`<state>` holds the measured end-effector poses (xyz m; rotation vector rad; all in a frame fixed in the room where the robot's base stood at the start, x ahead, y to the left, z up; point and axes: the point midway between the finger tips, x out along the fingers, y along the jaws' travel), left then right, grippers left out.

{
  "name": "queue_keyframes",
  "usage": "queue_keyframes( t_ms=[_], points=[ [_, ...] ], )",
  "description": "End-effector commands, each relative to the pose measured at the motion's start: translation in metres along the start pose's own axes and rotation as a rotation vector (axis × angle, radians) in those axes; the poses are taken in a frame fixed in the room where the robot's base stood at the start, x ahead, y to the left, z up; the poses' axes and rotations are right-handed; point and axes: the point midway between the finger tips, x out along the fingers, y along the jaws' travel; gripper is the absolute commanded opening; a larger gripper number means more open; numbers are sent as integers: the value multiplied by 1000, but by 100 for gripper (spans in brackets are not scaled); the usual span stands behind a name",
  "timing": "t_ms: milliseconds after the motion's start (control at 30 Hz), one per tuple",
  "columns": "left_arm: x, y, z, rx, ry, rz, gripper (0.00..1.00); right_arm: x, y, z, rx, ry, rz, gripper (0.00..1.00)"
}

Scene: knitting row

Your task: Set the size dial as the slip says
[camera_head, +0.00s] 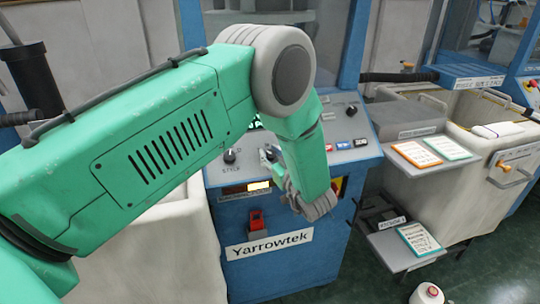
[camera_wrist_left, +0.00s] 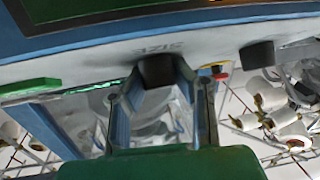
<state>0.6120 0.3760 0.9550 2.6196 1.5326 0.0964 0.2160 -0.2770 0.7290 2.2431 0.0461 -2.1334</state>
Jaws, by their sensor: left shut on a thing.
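The size dial (camera_wrist_left: 158,69) is a dark knob under the label "SIZE" in the left wrist view. My left gripper (camera_wrist_left: 157,88) is shut on it, one finger on each side. In the head view my green left arm crosses the blue console, and the left gripper (camera_head: 268,156) is at the panel, right of the STYLE knob (camera_head: 230,156). Several printed slips lie at the right: an orange-edged one (camera_head: 416,153), a green-edged one (camera_head: 447,148) and a lower one (camera_head: 418,239). Their text is too small to read. My right gripper is not in view.
A red switch (camera_head: 257,221) is on the console front. A white cone (camera_head: 427,293) stands at the lower right. Pale bins flank the console.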

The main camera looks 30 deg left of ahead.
Motion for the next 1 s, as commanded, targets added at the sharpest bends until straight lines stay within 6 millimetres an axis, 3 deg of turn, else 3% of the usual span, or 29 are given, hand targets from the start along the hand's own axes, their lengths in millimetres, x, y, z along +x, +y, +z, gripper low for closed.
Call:
queue_keyframes(
  t_ms=[33, 467, 1000],
  points=[
    [-1, -7, 7, 16, -11, -12, 0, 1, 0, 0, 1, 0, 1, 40],
    [-6, -6, 12, -45, -24, -87, 0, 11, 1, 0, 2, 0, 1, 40],
    [-6, -2, 11, -310, -33, -435, 0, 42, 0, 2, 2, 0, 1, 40]
  ],
)
